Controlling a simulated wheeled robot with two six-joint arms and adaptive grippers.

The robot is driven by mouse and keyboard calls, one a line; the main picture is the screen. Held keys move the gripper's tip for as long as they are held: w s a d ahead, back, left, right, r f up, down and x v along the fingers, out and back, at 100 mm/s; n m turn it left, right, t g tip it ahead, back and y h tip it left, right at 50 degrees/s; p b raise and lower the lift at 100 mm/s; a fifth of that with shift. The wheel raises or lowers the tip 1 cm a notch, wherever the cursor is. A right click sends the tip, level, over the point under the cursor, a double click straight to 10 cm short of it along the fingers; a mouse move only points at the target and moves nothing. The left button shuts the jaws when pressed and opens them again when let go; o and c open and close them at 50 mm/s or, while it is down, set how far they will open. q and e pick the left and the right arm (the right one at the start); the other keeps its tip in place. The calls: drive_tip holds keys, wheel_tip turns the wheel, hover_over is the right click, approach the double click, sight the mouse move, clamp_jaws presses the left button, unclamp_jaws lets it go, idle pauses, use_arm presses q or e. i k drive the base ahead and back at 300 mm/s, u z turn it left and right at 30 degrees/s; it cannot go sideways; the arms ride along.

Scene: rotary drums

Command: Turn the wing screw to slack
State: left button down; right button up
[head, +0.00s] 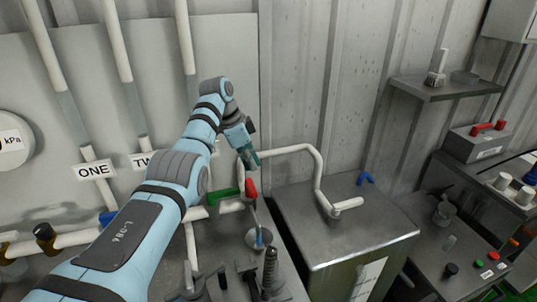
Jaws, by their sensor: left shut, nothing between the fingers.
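My left arm reaches in from the lower left across the picture. Its left gripper (250,158) is shut and empty, pointing down in front of the wall, just above a red handle (251,188). I cannot tell whether its tips touch the handle. A green lever (222,195) lies just left of the red handle on the white piping. I cannot surely pick out the wing screw; the small fittings below are partly behind my arm. Among them are a round grey-blue part (259,238) with a thin rod and a dark ribbed post (270,268). My right gripper is not in view.
A metal cabinet (335,240) stands right of the fittings, with a bent white pipe (318,175) above it and a small blue handle (365,178) at its back. A shelf (440,90) and a bench with buttons are at the right. A ONE label (95,170) hangs left.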

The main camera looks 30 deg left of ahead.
sight(190, 280)
drive_tip(key=k, duration=1.5)
